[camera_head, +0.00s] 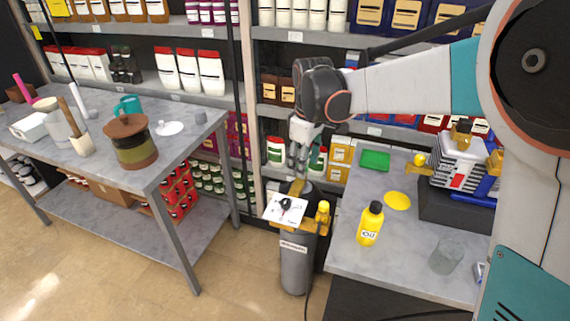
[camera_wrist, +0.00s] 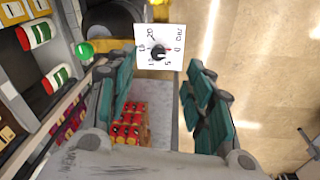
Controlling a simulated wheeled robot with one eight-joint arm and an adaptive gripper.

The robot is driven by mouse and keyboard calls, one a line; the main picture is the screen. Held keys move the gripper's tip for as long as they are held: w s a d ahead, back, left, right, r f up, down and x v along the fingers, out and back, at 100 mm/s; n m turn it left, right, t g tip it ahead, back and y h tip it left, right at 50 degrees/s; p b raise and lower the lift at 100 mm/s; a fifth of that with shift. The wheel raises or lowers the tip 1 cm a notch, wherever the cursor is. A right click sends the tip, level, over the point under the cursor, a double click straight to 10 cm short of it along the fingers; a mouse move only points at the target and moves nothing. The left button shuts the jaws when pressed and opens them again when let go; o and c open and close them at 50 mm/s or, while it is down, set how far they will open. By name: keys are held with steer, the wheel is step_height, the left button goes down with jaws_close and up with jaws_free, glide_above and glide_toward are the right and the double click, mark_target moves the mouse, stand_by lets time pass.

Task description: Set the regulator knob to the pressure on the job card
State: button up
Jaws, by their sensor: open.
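The regulator knob (camera_head: 286,204) is small and black on a white dial plate (camera_head: 299,213) at the top of a grey cylinder (camera_head: 296,265). In the wrist view the knob (camera_wrist: 159,53) sits mid-plate among printed numbers, with a small red mark beside it towards the 0. My gripper (camera_head: 298,165) is above the dial in the head view. In the wrist view my gripper (camera_wrist: 162,85) is open and empty, its teal-padded fingers apart, with the knob beyond them, untouched. I cannot make out a readable job card.
A yellow fitting (camera_head: 323,217) stands beside the dial. The right bench (camera_head: 340,255) carries an oil bottle (camera_head: 369,225), a yellow disc (camera_head: 397,201), a green tray (camera_head: 375,160), a glass (camera_head: 445,256) and a machine (camera_head: 462,165). Stocked shelves stand behind. Floor (camera_head: 225,275) is clear left of the cylinder.

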mark_target(286, 200)
steer(key=w+a+f+n+g, duration=0.1)
steer(key=w+a+f+n, duration=0.25)
steer(key=a+f, duration=0.2)
steer(key=shift+m, duration=0.45)
steer(key=f+b, duration=0.1)
steer(key=f, duration=0.3)
steer(key=f+b, duration=0.1)
steer(key=f, duration=0.4)
steer(key=w+f+b, duration=0.1)
steer(key=f, duration=0.3)
steer(key=shift+d+f, duration=0.4)
steer(key=c, duration=1.1)
